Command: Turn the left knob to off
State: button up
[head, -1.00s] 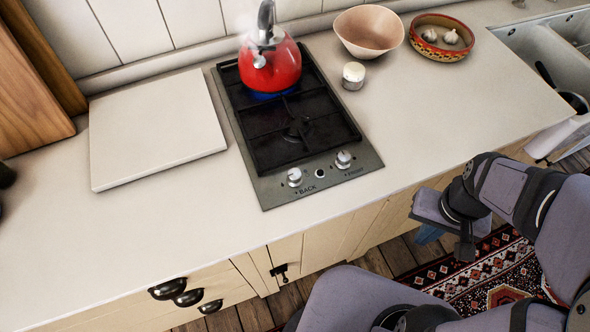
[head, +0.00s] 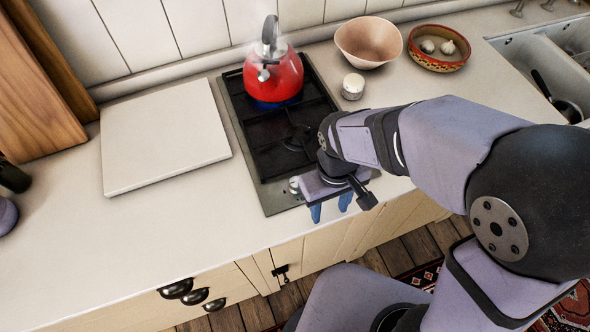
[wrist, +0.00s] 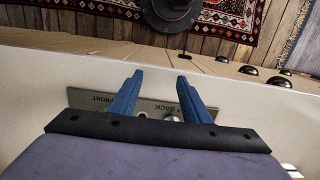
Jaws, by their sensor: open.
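The two-burner hob (head: 277,205) is set in the counter, with its control strip along the front edge. The left knob (head: 294,184), marked BACK, shows just left of my gripper (head: 330,208); the right knob is hidden behind my gripper. In the wrist view a silver knob (wrist: 172,119) shows low between the fingers, beside the BACK label. My gripper is open and empty, its blue fingers (wrist: 160,77) over the strip and front counter edge. A red kettle (head: 284,77) stands on the back burner, with blue flame under it and steam above.
A white board (head: 160,140) lies left of the hob. A small white-lidded jar (head: 353,87), a pink bowl (head: 368,42) and a patterned dish with garlic (head: 438,63) stand to the right. The counter front left of the hob is clear.

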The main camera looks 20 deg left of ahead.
aim_at(295, 181)
jog(key=a, duration=0.2)
jog(key=a+r+n, duration=0.1)
jog(key=a, duration=0.1)
jog(key=w+a+r+n, duration=0.1)
jog(key=a, duration=0.1)
jog(key=shift+a+r, duration=0.15)
jog(key=shift+a, duration=0.15)
jog(key=w+a+r+n, duration=0.2)
jog(key=r, duration=0.1)
jog(key=w+a+r+n, duration=0.1)
jog(key=a+r, duration=0.1)
jog(key=shift+w+r+n+t+y, duration=0.15)
jog(key=shift+w+n+t+y, duration=0.15)
jog(key=shift+y, duration=0.1)
jog(key=shift+s+d+n, duration=0.2)
jog(key=shift+s+n, duration=0.05)
jog(key=shift+n, duration=0.05)
jog(key=shift+d+n, duration=0.1)
jog(key=shift+n, duration=0.3)
jog(key=shift+f+p, duration=1)
jog(key=shift+f, duration=2.75)
jog(key=c, duration=1)
